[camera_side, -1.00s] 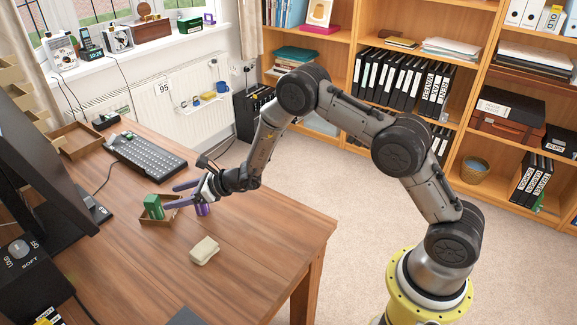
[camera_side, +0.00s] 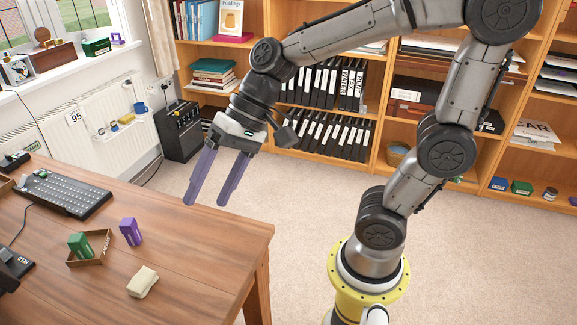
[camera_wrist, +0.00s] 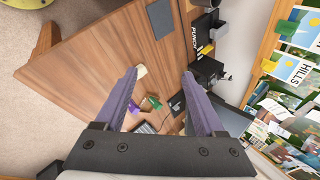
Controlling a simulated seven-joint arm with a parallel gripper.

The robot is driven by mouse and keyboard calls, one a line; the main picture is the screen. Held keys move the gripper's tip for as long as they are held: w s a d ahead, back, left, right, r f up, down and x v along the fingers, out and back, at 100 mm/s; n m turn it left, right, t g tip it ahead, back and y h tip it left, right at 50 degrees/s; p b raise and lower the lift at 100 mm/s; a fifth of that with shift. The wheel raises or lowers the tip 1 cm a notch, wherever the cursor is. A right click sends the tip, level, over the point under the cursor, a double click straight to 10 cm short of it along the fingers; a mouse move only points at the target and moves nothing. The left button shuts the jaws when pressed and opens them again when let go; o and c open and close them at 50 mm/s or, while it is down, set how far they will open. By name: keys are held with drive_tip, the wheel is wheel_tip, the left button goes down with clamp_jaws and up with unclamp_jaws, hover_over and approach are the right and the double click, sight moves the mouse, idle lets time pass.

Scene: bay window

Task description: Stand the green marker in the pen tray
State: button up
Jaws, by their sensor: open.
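The green marker (camera_side: 80,244) is a chunky green block in the small brown pen tray (camera_side: 98,262) on the desk. It stands roughly upright at the tray's left side, and looks slightly tilted. In the wrist view the green marker (camera_wrist: 154,102) is small and far off, between my fingers. A purple marker (camera_side: 131,232) stands on the desk just beyond the tray's right corner. My gripper (camera_side: 205,203) is open and empty, high above the desk's far right side, well clear of the tray. Its two purple fingers are wide apart.
A pale sponge-like block (camera_side: 143,281) lies on the desk (camera_side: 205,250) to the right of the tray. A keyboard (camera_side: 62,194) lies behind the tray. The desk's right part is bare up to its edge. Bookshelves (camera_side: 375,150) stand behind my arm.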

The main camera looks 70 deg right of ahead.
drive_tip(key=s+d+f+n+t+h, duration=0.1)
drive_tip(key=s+d+n+h, duration=0.4)
drive_tip(key=s+d, duration=0.5)
drive_tip(key=shift+s+d+t+h, duration=0.3)
drive_tip(key=shift+d+t+h, duration=0.1)
drive_tip(key=shift+d+h, duration=0.25)
